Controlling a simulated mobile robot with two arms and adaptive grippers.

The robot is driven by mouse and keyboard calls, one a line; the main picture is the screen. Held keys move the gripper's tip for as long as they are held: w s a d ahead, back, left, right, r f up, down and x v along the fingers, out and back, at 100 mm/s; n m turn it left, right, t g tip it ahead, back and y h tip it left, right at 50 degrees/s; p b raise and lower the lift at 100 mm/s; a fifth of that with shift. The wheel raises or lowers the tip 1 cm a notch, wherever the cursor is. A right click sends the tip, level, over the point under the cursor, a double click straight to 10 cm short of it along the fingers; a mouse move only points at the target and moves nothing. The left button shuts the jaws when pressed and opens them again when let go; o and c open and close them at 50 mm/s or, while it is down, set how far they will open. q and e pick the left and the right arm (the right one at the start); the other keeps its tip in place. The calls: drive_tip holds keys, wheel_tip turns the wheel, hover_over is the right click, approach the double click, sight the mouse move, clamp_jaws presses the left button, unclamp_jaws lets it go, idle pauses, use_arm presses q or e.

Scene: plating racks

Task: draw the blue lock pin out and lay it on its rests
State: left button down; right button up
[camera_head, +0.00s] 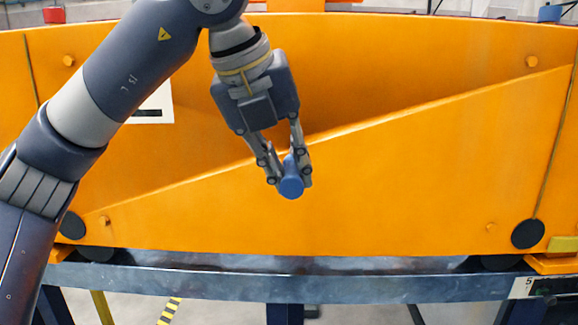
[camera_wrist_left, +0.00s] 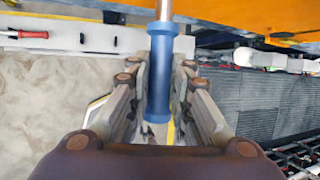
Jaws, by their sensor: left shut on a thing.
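The blue lock pin (camera_head: 291,184) shows its round blue end in the head view, in front of the big orange panel (camera_head: 400,180). In the left wrist view the pin (camera_wrist_left: 161,75) is a blue cylinder with a collar at each end. A bare metal shank (camera_wrist_left: 164,10) runs from it toward the orange edge at the top. My left gripper (camera_head: 288,178) is shut on the blue pin, one finger on each side. How far the shank sits in the panel is hidden. The rests cannot be made out. My right gripper is not in view.
A blue-grey steel beam (camera_head: 290,285) runs below the orange panel. Black round discs (camera_head: 528,233) sit near its lower corners. In the left wrist view a red-handled tool (camera_wrist_left: 28,34) lies on a white ledge at the left. The floor under the beam looks mostly open.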

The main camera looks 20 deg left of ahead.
sight(289, 178)
use_arm(q)
drive_tip(key=shift+s+d+b, duration=0.25)
drive_tip(key=shift+s+b, duration=0.1)
drive_tip(key=shift+s, duration=0.5)
drive_tip(key=shift+s+d+b, duration=0.25)
drive_tip(key=shift+s+b, duration=0.1)
drive_tip(key=shift+s, duration=0.5)
drive_tip(key=c, duration=1.4)
unclamp_jaws()
drive_tip(key=shift+o, duration=0.2)
drive_tip(key=v, duration=1.2)
